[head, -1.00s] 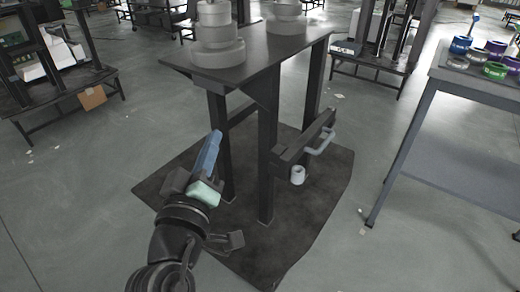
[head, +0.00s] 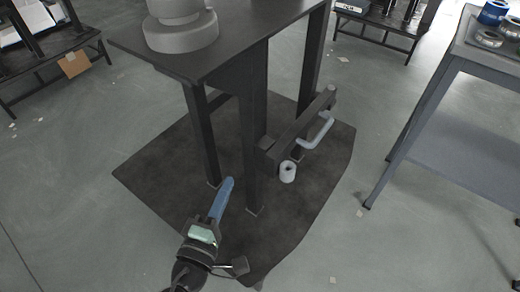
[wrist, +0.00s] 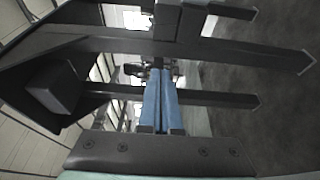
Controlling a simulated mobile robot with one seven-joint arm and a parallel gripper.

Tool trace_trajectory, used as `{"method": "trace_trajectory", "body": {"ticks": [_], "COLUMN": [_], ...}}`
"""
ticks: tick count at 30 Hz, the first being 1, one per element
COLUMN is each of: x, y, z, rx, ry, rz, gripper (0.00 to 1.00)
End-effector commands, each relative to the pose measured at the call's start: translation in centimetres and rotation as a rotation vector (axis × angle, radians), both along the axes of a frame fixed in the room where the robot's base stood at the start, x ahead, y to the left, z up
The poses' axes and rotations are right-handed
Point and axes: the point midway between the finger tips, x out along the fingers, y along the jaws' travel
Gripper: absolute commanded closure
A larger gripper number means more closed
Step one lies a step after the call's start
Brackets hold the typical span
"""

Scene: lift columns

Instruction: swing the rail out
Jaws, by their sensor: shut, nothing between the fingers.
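The rail (head: 292,136) is a dark bar on the right side of the dark table stand, low down above the mat. A pale blue-grey handle (head: 318,133) is fixed along its outer side. A small pale cylinder (head: 287,171) sits below the rail's near end. My gripper (head: 229,182) has blue fingers and is shut and empty. It is left of the near table leg, apart from the handle, with that leg between them in the head view. In the wrist view my gripper (wrist: 160,75) points in among the dark legs. I cannot make out the handle there.
The near table leg (head: 256,160) and left leg (head: 201,135) stand close to my gripper. The dark table top (head: 235,48) carries a stepped grey column (head: 181,35). A grey workbench (head: 440,70) stands at right. The floor between it and the mat (head: 160,170) is clear.

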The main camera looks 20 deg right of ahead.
Motion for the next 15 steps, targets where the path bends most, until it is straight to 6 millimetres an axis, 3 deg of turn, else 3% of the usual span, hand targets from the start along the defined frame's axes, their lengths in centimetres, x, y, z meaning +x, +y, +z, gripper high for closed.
{"method": "trace_trajectory", "body": {"ticks": [8,15], "x": [0.1,2.4], "y": [-0.1,-1.6], "z": [0.1,0.0], "rx": [0.001,0.002], "ry": [-0.002,-0.005], "rz": [0.0,-0.002], "gripper": [1.0,1.0]}}
